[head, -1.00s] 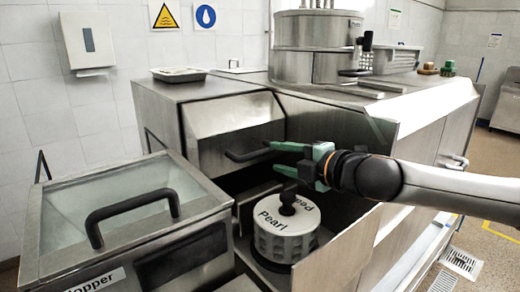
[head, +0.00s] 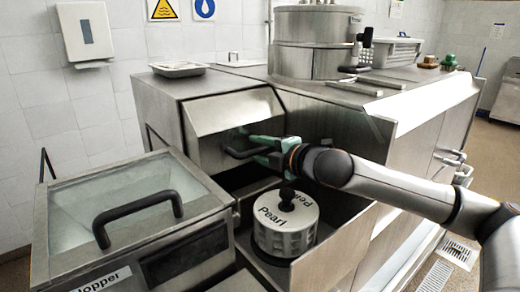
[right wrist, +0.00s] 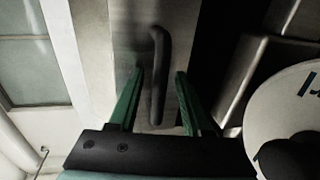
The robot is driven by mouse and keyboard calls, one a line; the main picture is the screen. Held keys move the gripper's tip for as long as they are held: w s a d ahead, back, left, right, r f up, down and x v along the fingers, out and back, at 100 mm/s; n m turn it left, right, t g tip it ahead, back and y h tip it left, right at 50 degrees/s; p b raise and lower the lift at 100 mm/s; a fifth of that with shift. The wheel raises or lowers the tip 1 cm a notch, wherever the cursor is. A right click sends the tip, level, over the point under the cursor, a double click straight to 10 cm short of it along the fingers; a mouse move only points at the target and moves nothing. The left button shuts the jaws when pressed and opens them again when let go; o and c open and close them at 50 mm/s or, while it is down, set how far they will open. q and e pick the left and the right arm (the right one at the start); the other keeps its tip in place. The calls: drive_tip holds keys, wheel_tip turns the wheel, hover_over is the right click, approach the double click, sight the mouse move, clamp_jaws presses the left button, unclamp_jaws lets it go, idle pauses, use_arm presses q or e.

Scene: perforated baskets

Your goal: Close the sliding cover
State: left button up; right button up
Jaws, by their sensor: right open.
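A steel cover (head: 232,115) with a sloped front sits on the machine left of centre. It carries a dark bar handle (head: 240,153) low on its front. My right gripper (head: 262,148) is at the right end of this handle. In the right wrist view the open green fingers (right wrist: 159,72) stand on either side of the dark handle (right wrist: 157,95), with a gap visible at each side. The cover's steel face (right wrist: 125,35) shows behind it. In the head view the fingers partly hide the handle's right end. My left gripper is out of view.
A white perforated drum marked Pearl (head: 286,222) stands in an open bay just below my right arm. A glass-lidded hopper (head: 70,212) with its own dark handle is at the front left. A tray (head: 180,68) lies on top of the machine.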

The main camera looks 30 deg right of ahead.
drive_tip(key=shift+c, duration=0.3)
clamp_jaws()
idle(1.0)
